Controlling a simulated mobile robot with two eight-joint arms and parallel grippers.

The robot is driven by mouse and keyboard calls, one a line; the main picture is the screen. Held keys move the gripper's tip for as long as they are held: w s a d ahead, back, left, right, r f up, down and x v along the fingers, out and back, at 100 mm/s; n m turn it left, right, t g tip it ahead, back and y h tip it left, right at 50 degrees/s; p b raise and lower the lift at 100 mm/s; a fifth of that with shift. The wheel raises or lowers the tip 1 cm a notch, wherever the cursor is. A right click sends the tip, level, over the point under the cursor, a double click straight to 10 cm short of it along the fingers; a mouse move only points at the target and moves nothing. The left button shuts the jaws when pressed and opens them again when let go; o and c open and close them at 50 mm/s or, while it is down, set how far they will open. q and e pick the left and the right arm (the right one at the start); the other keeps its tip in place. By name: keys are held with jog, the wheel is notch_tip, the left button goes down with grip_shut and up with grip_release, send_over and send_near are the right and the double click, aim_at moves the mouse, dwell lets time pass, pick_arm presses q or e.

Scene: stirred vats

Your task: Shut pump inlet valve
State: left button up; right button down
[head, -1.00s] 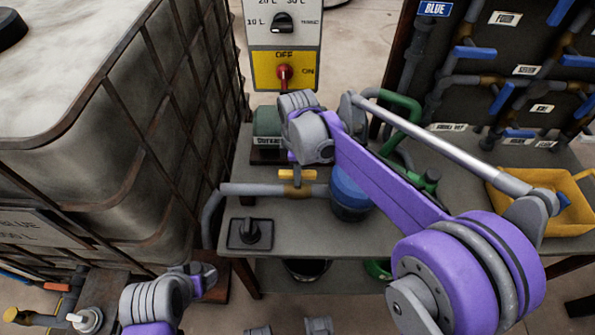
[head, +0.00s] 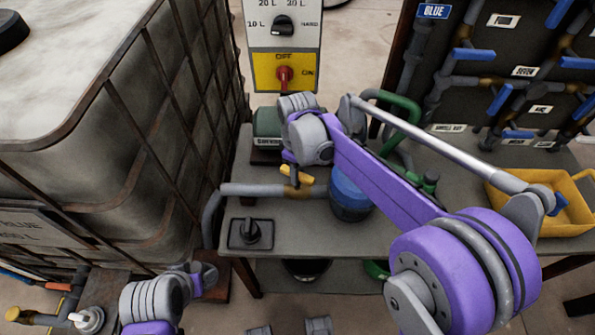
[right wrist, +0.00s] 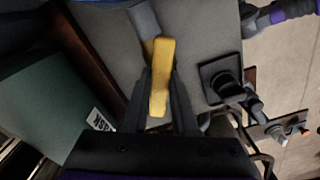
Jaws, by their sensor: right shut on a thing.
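The valve is a yellow lever handle (head: 306,177) on the grey pipe (head: 255,189) above the bench. The handle points slightly down to the right in the head view, at a small angle to the pipe. In the right wrist view the yellow handle (right wrist: 160,78) lies between the dark fingers of my right gripper (right wrist: 158,95), which is shut on it. In the head view my right gripper (head: 296,177) is partly hidden by its own wrist. My left arm's wrist end (head: 205,274) shows at the lower left; its jaws cannot be made out.
A green pump (head: 267,127) stands behind the pipe. A black knob on a square plate (head: 250,234) and a blue container (head: 350,195) are close by. A caged tank (head: 130,160) fills the left. A yellow bin (head: 520,214) sits at the right.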

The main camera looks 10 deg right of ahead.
jog(key=m, duration=0.6)
jog(key=shift+m+p, duration=0.3)
jog(key=m, duration=0.5)
jog(key=shift+m, duration=0.4)
jog(key=c, duration=0.7)
grip_release()
jog(key=shift+r, duration=0.1)
notch_tip(320, 180, up, 11)
jog(key=p, duration=0.1)
